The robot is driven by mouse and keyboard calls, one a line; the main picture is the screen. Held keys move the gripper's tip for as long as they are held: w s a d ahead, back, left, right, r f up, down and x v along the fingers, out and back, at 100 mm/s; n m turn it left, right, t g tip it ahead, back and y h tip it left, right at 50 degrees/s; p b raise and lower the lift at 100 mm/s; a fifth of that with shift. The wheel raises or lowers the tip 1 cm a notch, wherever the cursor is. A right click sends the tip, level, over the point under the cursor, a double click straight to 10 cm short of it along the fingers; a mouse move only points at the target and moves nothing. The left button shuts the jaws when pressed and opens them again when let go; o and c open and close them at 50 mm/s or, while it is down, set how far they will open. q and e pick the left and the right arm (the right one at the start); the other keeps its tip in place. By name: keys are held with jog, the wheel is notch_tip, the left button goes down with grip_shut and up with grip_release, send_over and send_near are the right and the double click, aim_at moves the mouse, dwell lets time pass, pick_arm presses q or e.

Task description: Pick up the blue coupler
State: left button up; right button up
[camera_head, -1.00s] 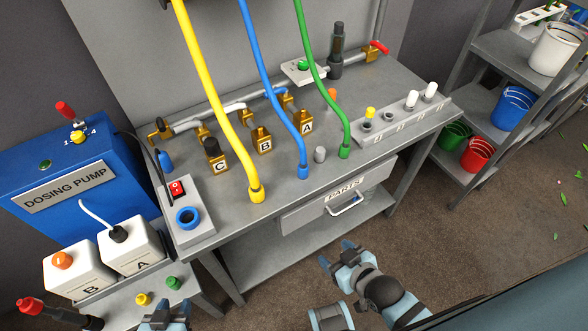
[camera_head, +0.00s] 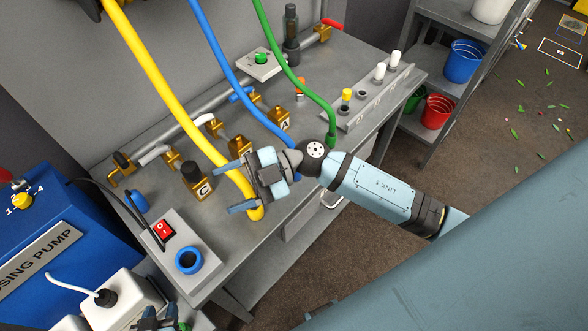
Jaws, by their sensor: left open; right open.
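The blue hose (camera_head: 232,75) runs down from the top toward the bench. Its lower end, with the blue coupler, is mostly hidden behind my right gripper and wrist. My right gripper (camera_head: 238,186) is open, reaching in from the right over the bench. Its fingers point left, by the lower end of the yellow hose (camera_head: 160,85); I cannot tell whether they touch it.
The green hose (camera_head: 290,70) ends on the bench just right of the blue one. Brass fittings (camera_head: 195,180) stand behind. A grey switch box (camera_head: 205,284) with a blue ring (camera_head: 188,260) sits front left. A socket rail (camera_head: 375,103) stands at the right.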

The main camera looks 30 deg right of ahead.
jog(key=w+d+f+n+g+h+b, duration=0.1)
jog(key=w+d+f+g+h, duration=0.2)
jog(key=d+f+h, duration=0.55)
jog(key=w+d+m+h, duration=0.1)
jog(key=w+d+h, duration=0.1)
jog(key=d+h, duration=0.1)
jog(key=w+d+r+m+t+h, duration=0.1)
jog(key=d+h, duration=0.2)
jog(key=w+d+r+m+t+h+b, duration=0.1)
jog(key=w+d+m+h, duration=0.1)
jog(key=d+h, duration=0.1)
jog(key=shift+w+r+h, duration=0.25)
jog(key=shift+w+h, duration=0.05)
jog(key=shift+h, duration=0.25)
notch_tip(320, 180, down, 8)
jog(key=shift+d+f+p, duration=0.15)
jog(key=shift+p, duration=0.15)
jog(key=f+p, duration=0.1)
jog(key=f, duration=0.4)
jog(key=shift+w+f, duration=0.1)
jog(key=shift+w, duration=0.1)
jog(key=c, duration=1)
